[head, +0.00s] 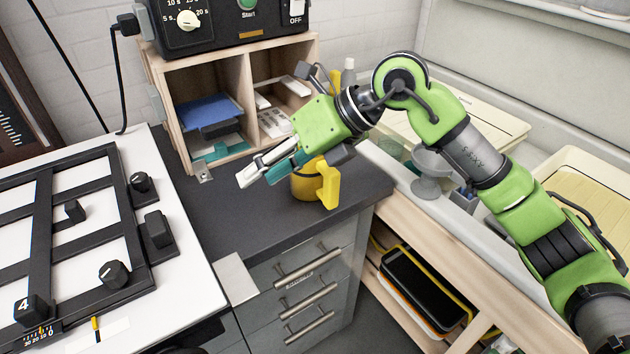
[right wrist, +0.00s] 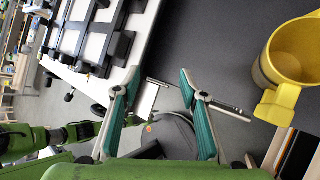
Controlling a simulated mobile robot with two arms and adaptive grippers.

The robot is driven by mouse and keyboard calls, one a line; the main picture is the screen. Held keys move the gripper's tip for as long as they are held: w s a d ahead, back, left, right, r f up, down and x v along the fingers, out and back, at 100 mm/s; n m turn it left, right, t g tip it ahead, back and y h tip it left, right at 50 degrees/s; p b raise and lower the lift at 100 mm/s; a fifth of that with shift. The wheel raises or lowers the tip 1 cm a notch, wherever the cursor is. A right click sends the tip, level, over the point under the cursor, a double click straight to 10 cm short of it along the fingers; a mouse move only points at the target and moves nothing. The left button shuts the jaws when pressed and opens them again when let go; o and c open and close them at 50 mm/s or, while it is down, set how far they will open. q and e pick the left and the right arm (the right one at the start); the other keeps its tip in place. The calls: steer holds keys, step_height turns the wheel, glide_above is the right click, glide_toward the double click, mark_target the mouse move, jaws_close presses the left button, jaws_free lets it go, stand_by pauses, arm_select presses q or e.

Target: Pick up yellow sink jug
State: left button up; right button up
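The yellow jug (head: 327,184) stands on the dark counter top, its handle toward the front right in the head view. Part of its body is hidden behind my right gripper (head: 257,175). In the right wrist view the jug (right wrist: 296,52) is at the upper right, cut off by the frame edge, with its open mouth and handle showing. My right gripper (right wrist: 160,78) is open, with its teal-padded fingers apart and nothing between them. The jug lies outside the fingers, to their right in that view. My left gripper is not in view.
A wooden shelf unit (head: 243,90) with a black timer box (head: 222,20) stands behind the jug. A white easel board with black bars (head: 60,225) lies at the left. A grey funnel-like vessel (head: 432,166) is at the right. The counter front (head: 245,225) is clear.

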mark_target(329, 180)
steer(key=w+d+r+m+t+h, duration=0.1)
steer(key=w+d+t+h, duration=0.15)
steer(key=d, duration=0.35)
steer(key=w+d+m+t+h, duration=0.1)
steer(key=w+d+h, duration=0.3)
steer(key=d, duration=0.3)
steer(key=shift+g+h, duration=0.25)
steer(key=shift+h, duration=0.1)
steer(key=p+x, duration=0.1)
steer(key=x, duration=0.7)
steer(key=shift+w+p, duration=0.1)
steer(key=shift+p, duration=0.2)
steer(key=p+x, duration=0.2)
steer(key=x, duration=0.2)
steer(key=shift+w+a+f, duration=0.1)
steer(key=shift+a+f, duration=0.05)
steer(key=shift+f, duration=0.4)
steer(key=shift+r, duration=0.1)
jaws_close()
